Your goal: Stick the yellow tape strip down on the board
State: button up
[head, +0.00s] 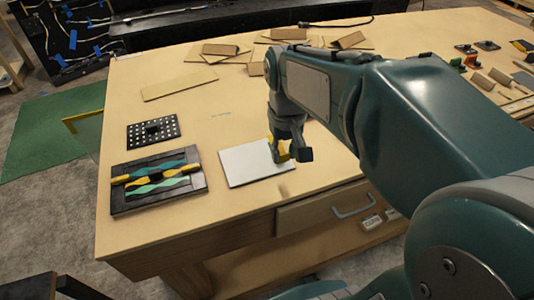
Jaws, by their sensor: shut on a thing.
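My gripper (292,154) hangs fingers-down over the right part of a pale grey board (245,168) near the table's front edge. It is shut on a small yellow piece, which looks like the yellow tape strip (281,155). The dark fingers hide part of the strip. I cannot tell whether the strip touches the pale board. To the left lies a black board (118,200) with teal diamond-shaped pieces and yellow pieces across it.
A black perforated plate (139,136) lies behind the black board. Cardboard pieces (178,84) lie toward the back, and small parts (466,48) at the right. A drawer with a handle (353,206) is below the front edge. My arm covers the table's right middle.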

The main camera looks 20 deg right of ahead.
jog(key=s+d+r, duration=0.4)
jog(key=s+r, duration=0.2)
jog(key=r, duration=0.1)
jog(key=shift+s+r, duration=0.15)
jog(key=shift+s, duration=0.15)
dwell(0.4)
jog(key=shift+w, duration=0.15)
